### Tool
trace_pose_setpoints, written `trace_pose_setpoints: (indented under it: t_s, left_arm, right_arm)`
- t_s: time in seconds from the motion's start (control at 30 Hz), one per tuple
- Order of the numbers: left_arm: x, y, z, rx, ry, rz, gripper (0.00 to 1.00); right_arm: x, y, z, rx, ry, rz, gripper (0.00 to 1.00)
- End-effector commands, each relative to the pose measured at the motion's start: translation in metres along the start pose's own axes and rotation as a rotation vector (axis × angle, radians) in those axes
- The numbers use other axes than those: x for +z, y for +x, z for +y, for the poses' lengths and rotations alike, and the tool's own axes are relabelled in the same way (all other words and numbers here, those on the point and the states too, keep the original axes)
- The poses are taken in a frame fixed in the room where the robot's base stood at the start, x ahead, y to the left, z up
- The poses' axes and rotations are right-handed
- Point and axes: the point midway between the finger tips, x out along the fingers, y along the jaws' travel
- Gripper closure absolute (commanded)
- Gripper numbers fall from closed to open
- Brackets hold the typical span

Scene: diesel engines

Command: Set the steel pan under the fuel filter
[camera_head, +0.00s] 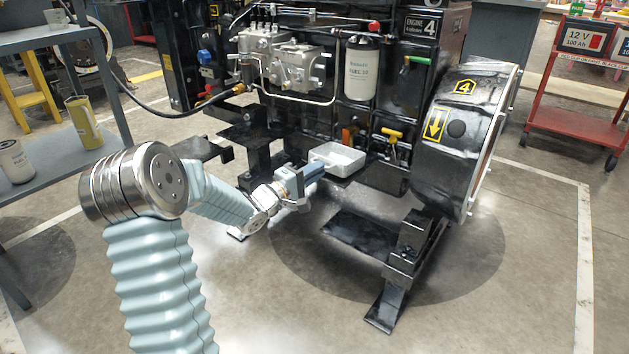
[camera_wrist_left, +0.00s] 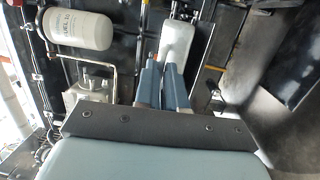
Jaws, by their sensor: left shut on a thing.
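The steel pan (camera_head: 338,158) is a shallow, light rectangular tray. It appears level, low on the engine's front and below the white fuel filter (camera_head: 361,68), a little to its left in the head view. My left gripper (camera_head: 314,169) is shut on the pan's near left end. In the left wrist view, the blue fingers (camera_wrist_left: 163,80) meet the end of the pan (camera_wrist_left: 178,42), and the fuel filter (camera_wrist_left: 76,29) lies to the left. I cannot tell whether the pan touches a support underneath. My right gripper is out of view.
A yellow-handled valve (camera_head: 392,134) and an orange part (camera_head: 348,134) sit close to the pan. The black flywheel housing (camera_head: 462,135) and a stand leg (camera_head: 398,275) are to the right. A grey shelf (camera_head: 60,165) stands at left. A red cart (camera_head: 570,110) is far right.

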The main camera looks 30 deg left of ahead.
Motion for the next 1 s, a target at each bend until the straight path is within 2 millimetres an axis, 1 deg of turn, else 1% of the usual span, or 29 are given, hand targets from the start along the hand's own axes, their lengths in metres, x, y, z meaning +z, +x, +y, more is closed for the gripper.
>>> trace_pose_setpoints:
  t_s: [0.03,0.1,0.37,0.4,0.53,0.57,0.87,0.97,1.0]
  left_arm:
    - [0.001,-0.001,-0.012,0.0,-0.002,-0.001,1.0]
    - [0.001,-0.002,-0.018,0.001,-0.001,0.0,1.0]
    - [0.001,-0.002,-0.018,0.001,0.0,0.001,1.0]
    - [0.001,-0.002,-0.019,0.0,0.0,0.001,0.87]
    - [0.001,-0.002,-0.019,0.0,0.0,0.001,0.68]
    - [0.001,-0.002,-0.019,0.0,0.0,0.001,0.65]
    - [0.001,-0.003,-0.017,0.0,0.0,0.001,0.65]
    - [0.0,-0.012,-0.017,-0.001,0.001,0.003,0.65]
    - [0.0,-0.019,-0.017,-0.001,0.001,0.004,0.65]
  right_arm:
    - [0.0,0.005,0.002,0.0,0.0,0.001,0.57]
    - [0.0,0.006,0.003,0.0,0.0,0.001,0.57]
    - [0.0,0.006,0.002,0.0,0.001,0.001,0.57]
    - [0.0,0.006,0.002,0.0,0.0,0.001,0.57]
    - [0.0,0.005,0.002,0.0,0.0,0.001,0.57]
    - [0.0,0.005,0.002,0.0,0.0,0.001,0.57]
    - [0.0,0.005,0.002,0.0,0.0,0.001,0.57]
    - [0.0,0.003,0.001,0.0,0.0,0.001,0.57]
    - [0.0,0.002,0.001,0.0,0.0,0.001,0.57]
